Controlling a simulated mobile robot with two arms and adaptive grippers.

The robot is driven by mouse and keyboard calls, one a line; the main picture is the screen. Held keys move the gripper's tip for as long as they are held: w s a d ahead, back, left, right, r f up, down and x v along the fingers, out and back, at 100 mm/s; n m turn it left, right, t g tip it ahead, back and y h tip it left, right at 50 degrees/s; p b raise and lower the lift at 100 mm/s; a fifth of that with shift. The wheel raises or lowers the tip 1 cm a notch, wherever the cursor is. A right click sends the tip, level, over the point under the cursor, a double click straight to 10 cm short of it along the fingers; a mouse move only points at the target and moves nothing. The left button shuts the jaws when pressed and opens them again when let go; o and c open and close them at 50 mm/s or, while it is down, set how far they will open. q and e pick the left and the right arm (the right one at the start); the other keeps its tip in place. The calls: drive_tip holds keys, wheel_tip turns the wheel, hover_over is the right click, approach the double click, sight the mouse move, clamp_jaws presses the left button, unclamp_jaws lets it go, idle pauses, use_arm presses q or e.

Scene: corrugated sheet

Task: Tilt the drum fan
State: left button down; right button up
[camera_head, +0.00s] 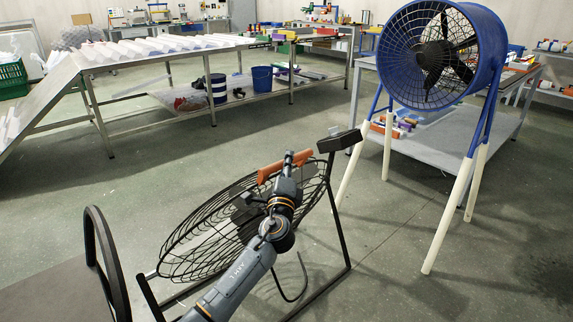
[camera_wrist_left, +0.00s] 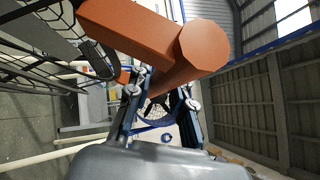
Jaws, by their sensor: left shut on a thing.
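The black drum fan (camera_head: 205,236) stands on the floor in front of me in a black tube frame (camera_head: 338,215). Its round wire cage is tilted back and faces largely upward. An orange handle (camera_head: 270,171) sticks out at the cage's upper edge. My left gripper (camera_head: 291,166) reaches over the cage and is shut on the orange handle. In the left wrist view the handle (camera_wrist_left: 150,36) is large and close by the gripper's fingers (camera_wrist_left: 160,95), with the wire cage (camera_wrist_left: 35,65) to the left. My arm hides part of the cage. My right gripper is not in view.
A larger blue fan (camera_head: 482,62) on white legs stands at the right by a grey table (camera_head: 430,150). A long metal table (camera_head: 215,45) with corrugated sheets runs along the left. Blue buckets (camera_head: 262,79) sit on its lower shelf. Open floor lies between.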

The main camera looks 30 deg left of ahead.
use_arm(q)
drive_tip(key=shift+d+f, duration=0.4)
drive_tip(key=shift+f, duration=0.15)
drive_tip(key=c, duration=1.3)
unclamp_jaws()
drive_tip(key=shift+s, duration=0.1)
drive_tip(key=shift+o, duration=0.7)
drive_tip(key=shift+r, duration=0.25)
drive_tip(key=v, duration=1.2)
